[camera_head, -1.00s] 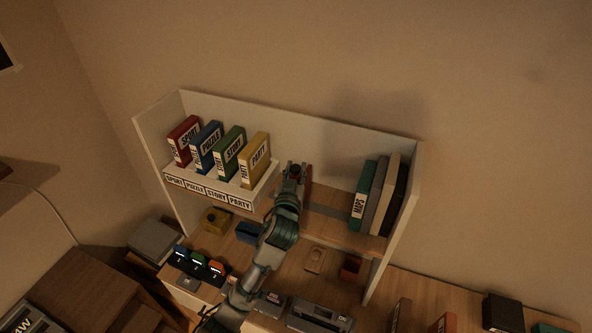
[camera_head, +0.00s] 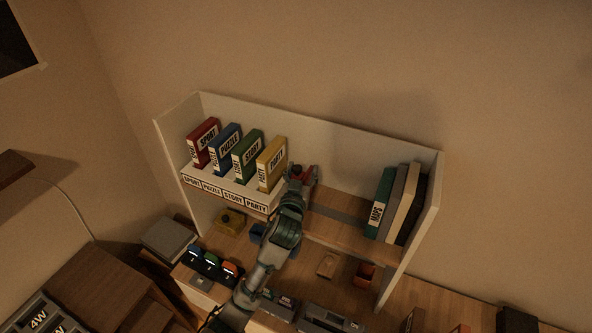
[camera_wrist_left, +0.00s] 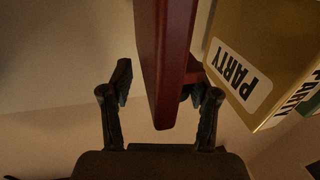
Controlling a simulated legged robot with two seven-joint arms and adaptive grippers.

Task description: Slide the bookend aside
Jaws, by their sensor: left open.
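The red bookend (camera_head: 310,174) stands on the upper shelf just right of the file box, partly hidden by my left gripper. My left gripper (camera_head: 297,172) is at the bookend, close to the yellow PARTY box (camera_head: 271,165). In the left wrist view, the bookend's red upright plate (camera_wrist_left: 166,60) lies between the two spread fingers of the left gripper (camera_wrist_left: 162,95). A gap shows at the left finger. The right finger is close to the red part, and I cannot tell whether it touches. My right gripper is not in view.
A white labelled holder (camera_head: 228,190) with the SPORT, PUZZLE, STORY and PARTY boxes stands left of the gripper. A green MAPS binder (camera_head: 380,204) and other books stand at the shelf's right end. Bare shelf (camera_head: 338,218) lies between.

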